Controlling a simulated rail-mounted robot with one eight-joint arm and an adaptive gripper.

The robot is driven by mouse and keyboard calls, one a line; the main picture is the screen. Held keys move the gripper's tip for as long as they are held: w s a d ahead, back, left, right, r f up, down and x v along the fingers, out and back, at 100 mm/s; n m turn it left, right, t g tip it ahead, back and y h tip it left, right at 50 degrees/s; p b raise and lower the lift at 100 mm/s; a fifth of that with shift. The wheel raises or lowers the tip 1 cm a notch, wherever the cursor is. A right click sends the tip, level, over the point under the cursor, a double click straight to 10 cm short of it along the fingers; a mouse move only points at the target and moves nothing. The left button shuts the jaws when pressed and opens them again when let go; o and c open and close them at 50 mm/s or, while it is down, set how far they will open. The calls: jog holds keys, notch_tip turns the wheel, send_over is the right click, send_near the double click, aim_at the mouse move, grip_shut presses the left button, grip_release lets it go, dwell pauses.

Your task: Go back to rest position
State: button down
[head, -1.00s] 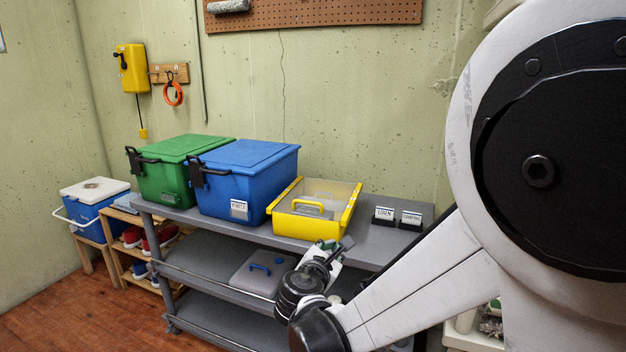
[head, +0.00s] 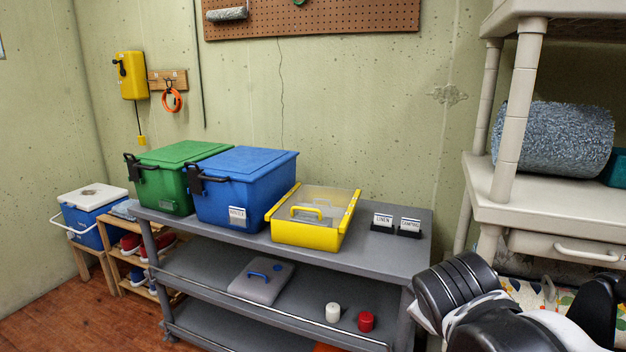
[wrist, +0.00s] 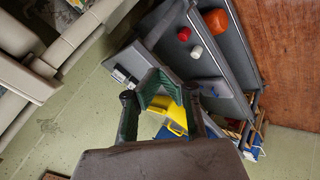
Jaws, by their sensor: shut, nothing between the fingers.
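My gripper (wrist: 160,82) shows in the wrist view, with its dark, green-lined fingers in the middle of the picture. It is shut and holds nothing. Past the fingers, the grey cart appears tilted, with the yellow box (wrist: 168,112) beyond the fingertips. In the head view my arm is at the lower right, in front of the white shelf unit, and my gripper cannot be made out there. The grey cart (head: 408,258) carries a green bin (head: 172,180), a blue bin (head: 245,185) and the yellow box (head: 308,234) with a clear lid.
Label stands (head: 383,222) are on the cart's right end. A lidded box (head: 262,283), a white candle (head: 333,312) and a red candle (head: 366,321) are on its middle shelf. The white shelf unit (head: 530,205) stands close at right. Floor is open at lower left.

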jog(key=s+f+m+g+y, duration=0.1)
jog(key=s+m+y, duration=0.2)
jog(key=s+m, duration=0.65)
notch_tip(320, 180, up, 12)
jog(key=s+n+p, duration=0.1)
jog(key=p, duration=1.1)
jog(key=shift+a+f+n, duration=0.15)
jog(key=shift+a+n, duration=0.1)
jog(key=shift+n, duration=0.1)
